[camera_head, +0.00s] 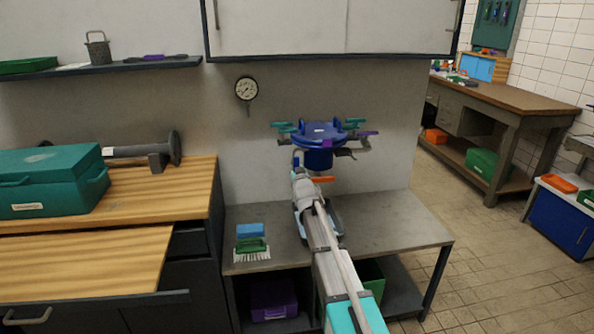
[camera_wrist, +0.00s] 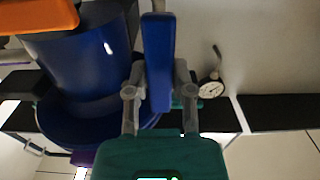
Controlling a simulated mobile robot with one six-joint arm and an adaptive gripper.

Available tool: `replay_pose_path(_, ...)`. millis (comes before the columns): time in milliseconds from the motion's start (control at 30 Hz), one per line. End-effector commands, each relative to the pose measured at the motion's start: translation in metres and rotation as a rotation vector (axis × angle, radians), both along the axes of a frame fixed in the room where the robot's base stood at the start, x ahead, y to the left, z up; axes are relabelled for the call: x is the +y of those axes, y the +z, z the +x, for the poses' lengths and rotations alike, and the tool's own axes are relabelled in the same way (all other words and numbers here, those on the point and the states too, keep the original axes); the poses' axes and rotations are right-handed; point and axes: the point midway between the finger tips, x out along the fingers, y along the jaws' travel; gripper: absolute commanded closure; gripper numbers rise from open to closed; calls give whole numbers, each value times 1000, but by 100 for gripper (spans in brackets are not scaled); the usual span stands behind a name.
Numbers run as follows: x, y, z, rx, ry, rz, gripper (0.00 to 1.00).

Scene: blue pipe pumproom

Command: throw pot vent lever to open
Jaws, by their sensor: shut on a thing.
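The blue pot (camera_head: 319,158) stands against the back wall above the grey bench, with teal and purple clamp handles around its rim. In the wrist view the pot (camera_wrist: 90,65) fills the left side. A blue lever (camera_wrist: 158,45) runs upright in the middle of that view. My gripper (camera_wrist: 158,78) is shut on this blue lever, one grey finger on each side. An orange handle (camera_wrist: 38,14) shows at the upper left, and also below the pot in the head view (camera_head: 322,179). In the head view my arm hides the fingertips and the lever.
A pressure gauge (camera_head: 246,89) hangs on the wall left of the pot. A blue sponge and green brush (camera_head: 251,245) lie on the grey bench (camera_head: 400,232). A teal toolbox (camera_head: 48,182) sits on the wooden counter at left. A cabinet (camera_head: 335,27) hangs above.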

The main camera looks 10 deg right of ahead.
Motion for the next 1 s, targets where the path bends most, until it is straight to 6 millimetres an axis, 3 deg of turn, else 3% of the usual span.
replay_pose_path(267, 0, 0, 0, 0, 0, -4, 100)
replay_pose_path(300, 0, 0, 0, 0, -1, -3, 67)
replay_pose_path(500, 0, 0, 0, 0, -1, -2, 34)
replay_pose_path(1000, -1, 0, -6, 0, -1, -1, 34)
